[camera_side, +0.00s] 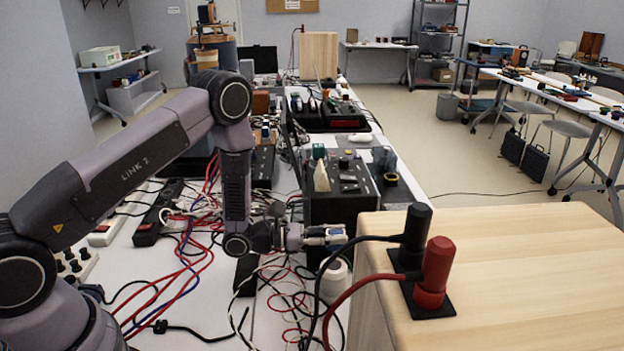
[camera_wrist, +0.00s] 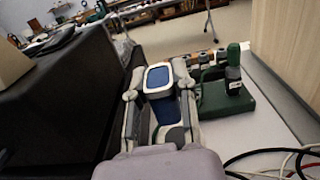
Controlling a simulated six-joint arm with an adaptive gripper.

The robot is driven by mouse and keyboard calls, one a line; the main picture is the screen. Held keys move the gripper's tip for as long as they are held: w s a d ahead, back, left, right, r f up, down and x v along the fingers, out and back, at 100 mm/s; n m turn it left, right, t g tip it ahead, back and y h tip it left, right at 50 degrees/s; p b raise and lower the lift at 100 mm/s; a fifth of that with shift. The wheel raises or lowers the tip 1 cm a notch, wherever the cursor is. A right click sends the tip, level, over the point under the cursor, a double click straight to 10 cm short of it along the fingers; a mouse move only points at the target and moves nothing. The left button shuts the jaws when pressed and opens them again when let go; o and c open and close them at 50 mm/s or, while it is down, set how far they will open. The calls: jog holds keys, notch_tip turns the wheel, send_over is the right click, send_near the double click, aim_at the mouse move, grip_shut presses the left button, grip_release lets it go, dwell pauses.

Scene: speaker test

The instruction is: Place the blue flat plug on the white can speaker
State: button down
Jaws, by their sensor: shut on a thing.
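My gripper (camera_side: 318,236) reaches sideways to the right, low over the cluttered bench. It is shut on a small blue piece with a white rim (camera_wrist: 160,78), apparently the blue flat plug, which sits between the fingertips in the wrist view. In the side view the plug (camera_side: 336,235) shows only as a small pale bluish shape at the fingertips. A white rounded object (camera_side: 335,279), probably the white can speaker, stands just below the gripper, partly hidden behind cables and the wooden box. I cannot make it out in the wrist view.
A large wooden box (camera_side: 520,262) fills the right foreground, with black (camera_side: 415,236) and red (camera_side: 434,273) plugs at its left edge. A black instrument (camera_side: 341,195) stands behind the gripper. Loose cables cover the bench below. A green device (camera_wrist: 224,98) is right of the fingers.

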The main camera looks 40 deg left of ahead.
aim_at(334, 248)
jog(key=shift+f, duration=1.45)
jog(key=shift+f, duration=0.15)
jog(key=c, duration=0.9)
grip_release()
